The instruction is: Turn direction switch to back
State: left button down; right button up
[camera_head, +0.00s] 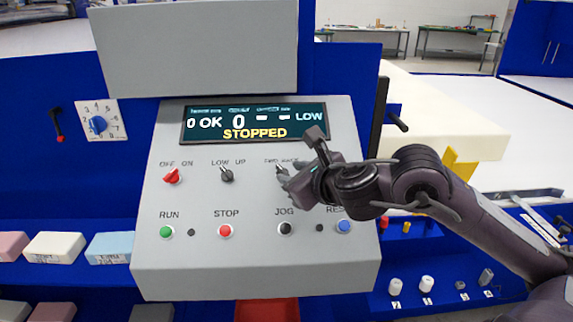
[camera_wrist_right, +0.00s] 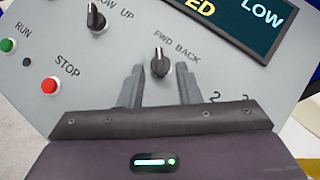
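The direction switch, a black knob with a white pointer line, is under the FWD BACK label on the grey control panel (camera_head: 190,262). It shows in the head view (camera_head: 282,170), partly covered by my gripper, and clearly in the wrist view (camera_wrist_right: 160,64). In the wrist view its pointer line points up, toward the FWD side of the label. My right gripper (camera_head: 288,182) is at the panel by this knob. In the wrist view its two fingers (camera_wrist_right: 159,80) are apart, one on each side of the knob's lower end, with visible gaps. My left gripper is not in view.
A LOW UP knob (camera_head: 227,174) and red OFF ON knob (camera_head: 172,175) are to the left. Below are green RUN (camera_head: 166,232), red STOP (camera_head: 225,231), black JOG (camera_head: 285,228) and blue RESET (camera_head: 344,226) buttons. The display (camera_head: 253,122) reads STOPPED.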

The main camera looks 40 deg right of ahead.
aim_at(284, 171)
jog(key=shift+x, duration=1.25)
jog(key=shift+w+f, duration=0.15)
jog(key=shift+w, duration=0.3)
jog(key=c, duration=0.6)
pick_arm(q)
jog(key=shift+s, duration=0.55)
pick_arm(e)
jog(key=shift+c, duration=0.2)
